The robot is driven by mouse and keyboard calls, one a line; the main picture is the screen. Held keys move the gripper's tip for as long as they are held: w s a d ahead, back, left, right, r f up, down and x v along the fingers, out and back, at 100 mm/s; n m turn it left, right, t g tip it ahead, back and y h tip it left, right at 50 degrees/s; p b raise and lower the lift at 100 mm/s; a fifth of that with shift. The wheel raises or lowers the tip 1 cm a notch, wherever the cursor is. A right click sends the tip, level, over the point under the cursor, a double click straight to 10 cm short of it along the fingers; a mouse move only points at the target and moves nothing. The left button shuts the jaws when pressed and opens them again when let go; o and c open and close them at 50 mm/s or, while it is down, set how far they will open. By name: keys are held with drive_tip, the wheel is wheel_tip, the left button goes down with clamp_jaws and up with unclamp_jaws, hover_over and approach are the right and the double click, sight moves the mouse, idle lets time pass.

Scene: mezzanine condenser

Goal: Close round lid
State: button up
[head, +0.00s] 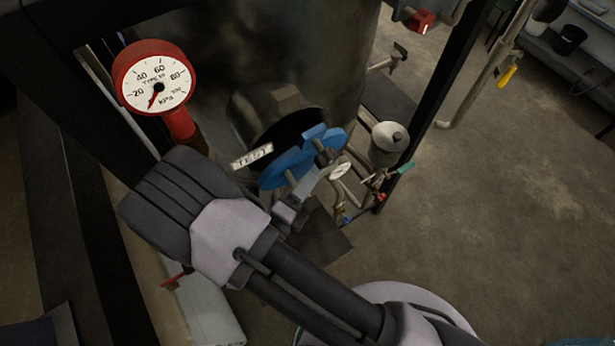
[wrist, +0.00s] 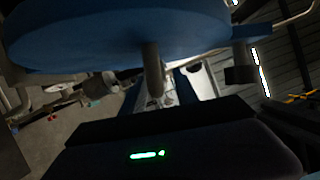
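The round lid (head: 287,170) is a blue disc that stands swung out from a dark round opening (head: 296,123) in the large metal vessel. The opening shows dark above and behind the lid, so the lid is not flush on it. In the wrist view the blue lid (wrist: 120,38) fills the upper part, with a grey rod-like handle (wrist: 152,70) below it. My gripper (wrist: 150,135) shows as a dark body with a green light, close under the lid. Its fingers cannot be made out, and I cannot tell whether it touches the handle.
A red pressure gauge (head: 157,83) stands at the upper left, near my arm. A white TEST label (head: 252,156) is beside the lid. Pipes, a small gauge (head: 340,171) and a teal-handled valve (head: 405,168) crowd the right side. Open concrete floor (head: 490,190) lies further right.

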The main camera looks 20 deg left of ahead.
drive_tip(key=shift+s, duration=0.1)
drive_tip(key=b+v, duration=0.3)
drive_tip(key=v, duration=1.4)
drive_tip(key=shift+b, duration=0.35)
drive_tip(key=shift+s+a, duration=0.1)
drive_tip(key=shift+c, duration=0.3)
